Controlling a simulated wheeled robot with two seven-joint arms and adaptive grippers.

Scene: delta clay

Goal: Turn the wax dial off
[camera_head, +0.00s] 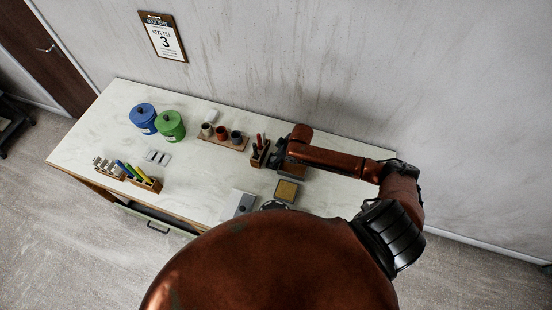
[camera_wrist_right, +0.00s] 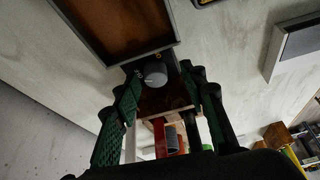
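The arm hides the dial there. My left gripper is not in view.
A holder with red and dark tools (camera_head: 259,152) stands just left of the right gripper. Blue (camera_head: 143,117) and green (camera_head: 170,126) canisters stand farther left. Bare tabletop (camera_head: 205,180) lies between.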

